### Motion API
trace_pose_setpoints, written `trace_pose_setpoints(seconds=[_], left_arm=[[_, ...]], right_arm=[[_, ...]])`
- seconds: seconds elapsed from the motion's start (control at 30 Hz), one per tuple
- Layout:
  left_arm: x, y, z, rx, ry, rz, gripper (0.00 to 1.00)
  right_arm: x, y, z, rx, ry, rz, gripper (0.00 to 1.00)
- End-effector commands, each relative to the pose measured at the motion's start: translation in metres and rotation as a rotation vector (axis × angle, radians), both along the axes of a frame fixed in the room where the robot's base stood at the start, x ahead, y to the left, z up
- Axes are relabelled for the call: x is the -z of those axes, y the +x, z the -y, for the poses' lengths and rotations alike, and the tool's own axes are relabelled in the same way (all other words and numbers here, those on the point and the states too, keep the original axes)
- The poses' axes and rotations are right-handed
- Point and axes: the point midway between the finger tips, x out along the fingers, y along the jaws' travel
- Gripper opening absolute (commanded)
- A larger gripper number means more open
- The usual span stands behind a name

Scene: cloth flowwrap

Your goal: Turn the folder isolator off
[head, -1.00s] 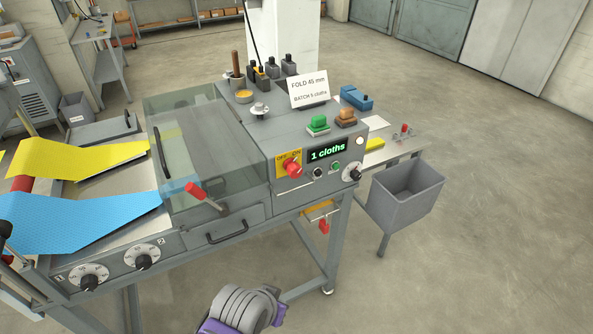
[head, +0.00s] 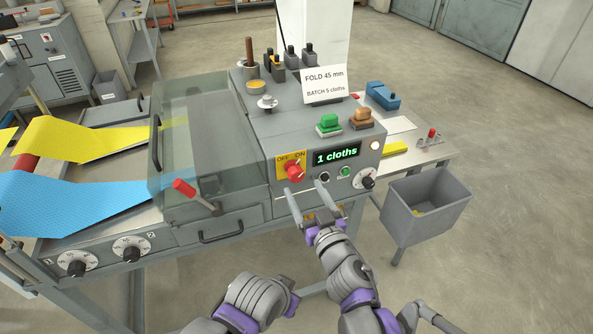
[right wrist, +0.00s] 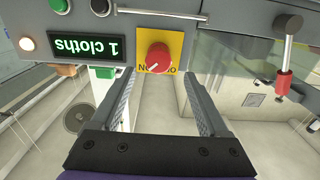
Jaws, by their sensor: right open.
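The folder isolator is a red knob (head: 295,171) on a yellow plate (head: 283,160) marked OFF at left and ON at right, on the machine's front panel. In the right wrist view, which is upside down, the knob (right wrist: 154,57) has a pale mark that seems to point to the ON side. My right gripper (head: 312,187) is open and empty, just in front of and below the knob. In the right wrist view its fingers (right wrist: 157,80) are spread on either side of the knob's line, apart from it. My left gripper is out of view; only part of that arm shows.
The lit display (head: 336,156) reads "1 cloths". Beside the knob are a black button (head: 324,177), a green button (head: 345,171) and a dial (head: 364,180). A red-handled lever (head: 190,190) juts out left. A grey bin (head: 425,200) stands right.

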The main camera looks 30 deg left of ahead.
Motion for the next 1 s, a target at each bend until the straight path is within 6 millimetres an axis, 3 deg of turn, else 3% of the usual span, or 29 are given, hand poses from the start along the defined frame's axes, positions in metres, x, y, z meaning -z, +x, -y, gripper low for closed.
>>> trace_pose_setpoints(seconds=[0.33,0.77,0.83,1.0], left_arm=[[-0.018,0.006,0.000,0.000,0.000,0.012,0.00],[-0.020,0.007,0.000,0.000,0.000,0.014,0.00],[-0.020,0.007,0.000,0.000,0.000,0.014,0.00],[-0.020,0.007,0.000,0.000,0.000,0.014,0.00]], right_arm=[[-0.002,0.039,-0.044,0.001,-0.001,0.002,0.78],[0.000,0.046,-0.053,0.002,-0.001,0.001,0.78],[0.000,0.046,-0.053,0.002,-0.001,0.001,0.71],[-0.001,0.046,-0.053,0.002,-0.001,0.001,0.40]])
